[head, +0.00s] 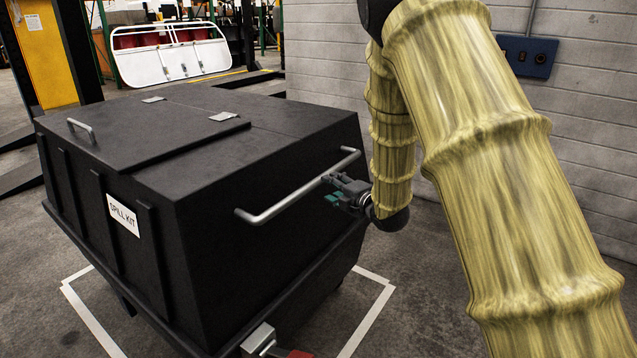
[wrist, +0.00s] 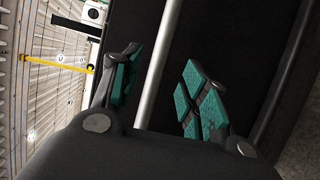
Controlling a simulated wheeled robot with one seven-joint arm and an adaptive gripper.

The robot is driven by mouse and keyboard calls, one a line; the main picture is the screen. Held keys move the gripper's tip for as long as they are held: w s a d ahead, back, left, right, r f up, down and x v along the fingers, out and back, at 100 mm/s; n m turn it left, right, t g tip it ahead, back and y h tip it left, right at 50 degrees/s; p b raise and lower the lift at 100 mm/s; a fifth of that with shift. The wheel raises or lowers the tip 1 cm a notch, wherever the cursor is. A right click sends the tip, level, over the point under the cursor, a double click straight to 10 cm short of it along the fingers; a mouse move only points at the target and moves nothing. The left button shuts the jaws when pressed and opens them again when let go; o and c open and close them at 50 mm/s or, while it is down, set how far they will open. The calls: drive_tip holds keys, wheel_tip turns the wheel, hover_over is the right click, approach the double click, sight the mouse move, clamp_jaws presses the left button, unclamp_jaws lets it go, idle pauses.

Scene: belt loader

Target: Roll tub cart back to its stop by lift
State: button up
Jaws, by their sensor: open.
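The tub cart (head: 265,220) is a black, lidded bin with a white SPILL KIT label (head: 123,215), left of centre in the head view. A silver push bar (head: 290,205) runs along its near right side. My gripper (head: 345,192) is at the far half of this bar. In the wrist view the bar (wrist: 160,60) passes between the two teal-padded fingers of my gripper (wrist: 160,68), which stand apart. The left finger looks nearer to the bar than the right one. Whether either touches it I cannot tell.
White floor lines (head: 368,318) frame the ground around the cart. A grey bracket (head: 258,340) and a red piece (head: 298,354) show low at its near end. A yellow post (head: 45,55) stands back left. A block wall (head: 590,130) with a blue box (head: 527,57) is right.

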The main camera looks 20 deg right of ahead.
sight(321, 182)
drive_tip(key=x, duration=0.9)
drive_tip(key=shift+w+p, duration=0.1)
drive_tip(key=shift+p, duration=0.2)
drive_tip(key=shift+f, duration=0.1)
clamp_jaws()
